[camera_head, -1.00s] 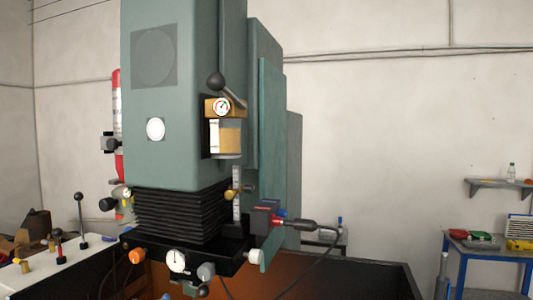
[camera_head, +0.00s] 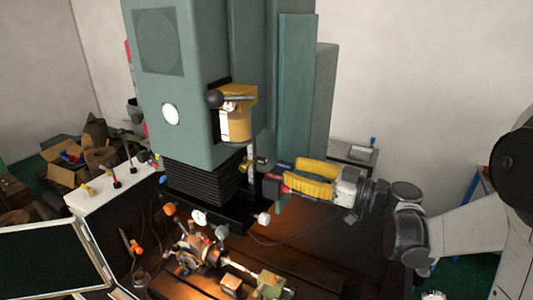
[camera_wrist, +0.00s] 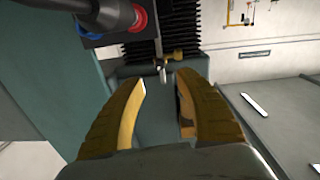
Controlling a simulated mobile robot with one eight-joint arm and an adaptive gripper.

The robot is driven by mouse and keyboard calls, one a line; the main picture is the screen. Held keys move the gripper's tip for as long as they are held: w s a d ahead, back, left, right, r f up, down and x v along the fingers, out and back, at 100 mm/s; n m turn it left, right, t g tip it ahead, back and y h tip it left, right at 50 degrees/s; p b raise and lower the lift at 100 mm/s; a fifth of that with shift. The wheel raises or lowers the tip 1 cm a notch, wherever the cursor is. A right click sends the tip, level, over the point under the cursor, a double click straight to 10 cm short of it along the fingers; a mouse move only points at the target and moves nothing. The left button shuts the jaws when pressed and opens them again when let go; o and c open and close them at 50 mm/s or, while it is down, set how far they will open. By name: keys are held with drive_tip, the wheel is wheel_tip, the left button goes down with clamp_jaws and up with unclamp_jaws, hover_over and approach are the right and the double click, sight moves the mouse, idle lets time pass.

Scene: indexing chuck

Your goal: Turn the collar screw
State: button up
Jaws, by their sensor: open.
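A small brass knob (camera_head: 262,163), which looks like the collar screw, sits by a pale vertical rod (camera_head: 251,165) beside the black bellows. In the wrist view the brass knob (camera_wrist: 177,55) shows beyond my fingertips, a little right of the gap's middle. My gripper (camera_head: 291,174) has yellow fingers and reaches in from the right toward the knob. In the wrist view my gripper (camera_wrist: 163,88) is open with nothing between its fingers. It appears apart from the knob. The knob's collar is too small to make out clearly.
A dark box with red and blue fittings (camera_wrist: 108,22) and a cable is close to my fingers' upper left in the wrist view. Black bellows (camera_head: 202,182) hang under the green machine head (camera_head: 190,120). A lit machine bed with fixtures (camera_head: 210,250) lies below.

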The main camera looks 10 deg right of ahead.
sight(264, 159)
drive_tip(key=p+x, duration=0.2)
drive_tip(key=x, duration=0.7)
drive_tip(key=shift+a, duration=0.1)
clamp_jaws()
